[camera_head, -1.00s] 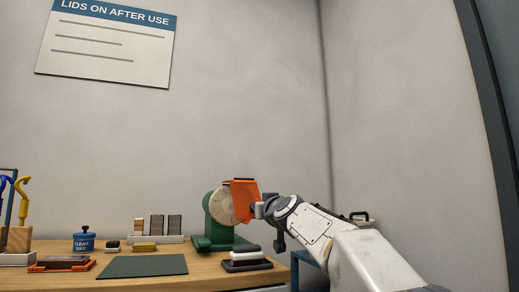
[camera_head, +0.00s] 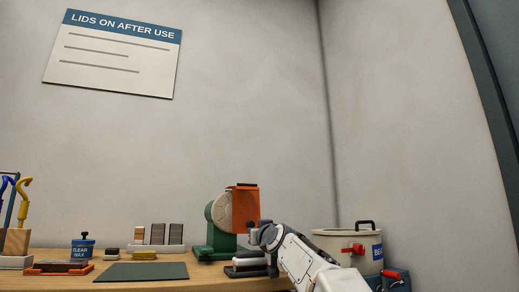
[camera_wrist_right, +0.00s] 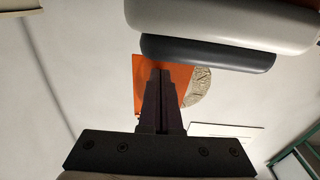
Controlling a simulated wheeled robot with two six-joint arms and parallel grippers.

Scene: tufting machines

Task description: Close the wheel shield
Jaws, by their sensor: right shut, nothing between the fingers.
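The wheel shield is an orange plate (camera_head: 246,207) with a dark top edge. It stands nearly upright at the right side of the pale grinding wheel (camera_head: 223,211) and covers part of its face. The wheel sits on a green machine (camera_head: 211,241) on the bench. My right gripper (camera_head: 252,235) is shut and empty at the shield's lower right edge; I cannot tell whether it touches. In the right wrist view, my shut fingers (camera_wrist_right: 162,78) overlap the orange shield (camera_wrist_right: 148,75), with the wheel (camera_wrist_right: 198,86) partly visible beside it. My left gripper is not in view.
A stack of dark and white blocks (camera_head: 246,268) lies just below my right gripper. A pale bucket (camera_head: 335,239) with a red valve stands at right.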

